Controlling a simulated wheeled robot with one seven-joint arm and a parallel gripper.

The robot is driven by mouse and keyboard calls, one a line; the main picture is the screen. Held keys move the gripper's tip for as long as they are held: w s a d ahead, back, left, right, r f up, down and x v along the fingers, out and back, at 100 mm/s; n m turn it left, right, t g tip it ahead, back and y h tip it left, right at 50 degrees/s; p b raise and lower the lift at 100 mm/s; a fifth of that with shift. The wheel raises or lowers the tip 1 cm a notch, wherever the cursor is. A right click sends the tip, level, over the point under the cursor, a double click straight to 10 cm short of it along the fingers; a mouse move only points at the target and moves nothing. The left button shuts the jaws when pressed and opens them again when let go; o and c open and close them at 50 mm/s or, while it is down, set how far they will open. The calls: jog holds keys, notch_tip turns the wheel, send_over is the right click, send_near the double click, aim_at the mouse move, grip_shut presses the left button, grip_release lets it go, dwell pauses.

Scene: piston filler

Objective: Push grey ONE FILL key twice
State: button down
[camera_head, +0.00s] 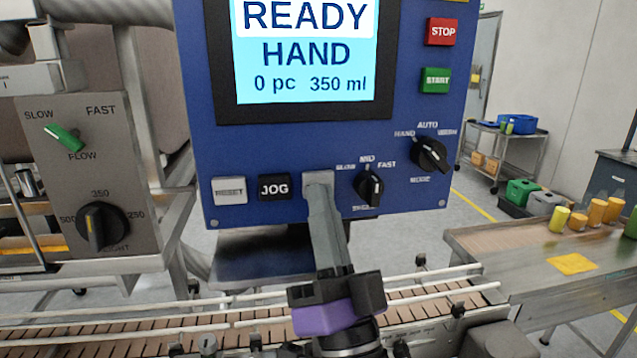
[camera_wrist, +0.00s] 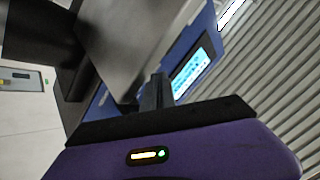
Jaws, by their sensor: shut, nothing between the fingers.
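The grey key (camera_head: 317,179) sits on the blue control panel (camera_head: 290,140), right of the black JOG key (camera_head: 274,187) and left of the speed knob (camera_head: 369,186). Its label is hidden behind my fingers. My gripper (camera_head: 318,190) is shut and empty, its fingertips in front of the lower part of the grey key. I cannot tell whether they touch it. The screen (camera_head: 305,50) reads READY, HAND, 0 pc and 350 ml. In the wrist view my shut fingers (camera_wrist: 158,78) reach toward the panel, and the lit screen (camera_wrist: 192,73) shows beside them; the key is not discernible there.
The RESET key (camera_head: 230,191) is at the panel's left. STOP (camera_head: 443,31) and START (camera_head: 435,80) are at upper right, above the mode knob (camera_head: 430,154). A conveyor (camera_head: 150,332) runs below my arm. A bench with cups (camera_head: 577,218) stands at right.

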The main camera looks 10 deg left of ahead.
jog(key=s, duration=0.1)
jog(key=s+d+p, duration=0.1)
jog(key=s, duration=0.3)
jog(key=shift+d, duration=0.3)
dwell(2.5)
